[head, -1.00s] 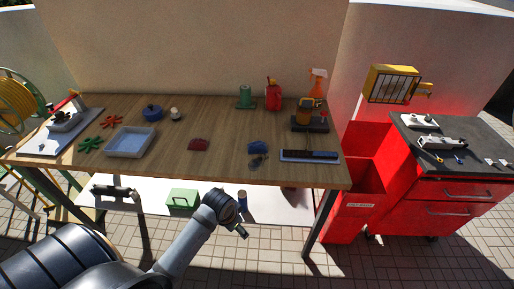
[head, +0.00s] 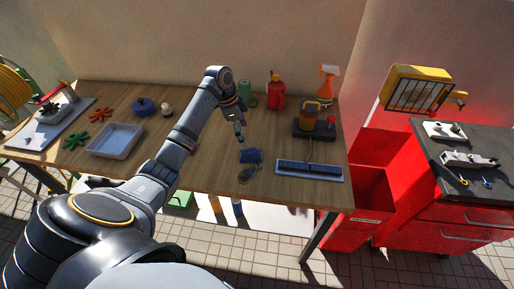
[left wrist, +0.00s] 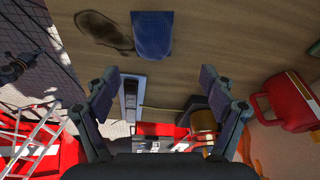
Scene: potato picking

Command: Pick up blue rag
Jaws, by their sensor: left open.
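The blue rag (head: 250,156) lies folded on the wooden table, right of the table's middle. In the left wrist view the blue rag (left wrist: 152,36) shows near the top, beyond my open fingers. My left gripper (head: 241,137) is above the table just behind and left of the rag, apart from it. In the left wrist view the left gripper (left wrist: 160,95) has its two fingers spread with nothing between them.
A blue tray with a dark bar (head: 309,170) is to the right. A red bottle (head: 276,95), a green can (head: 244,90) and a spray bottle (head: 327,84) stand along the back.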

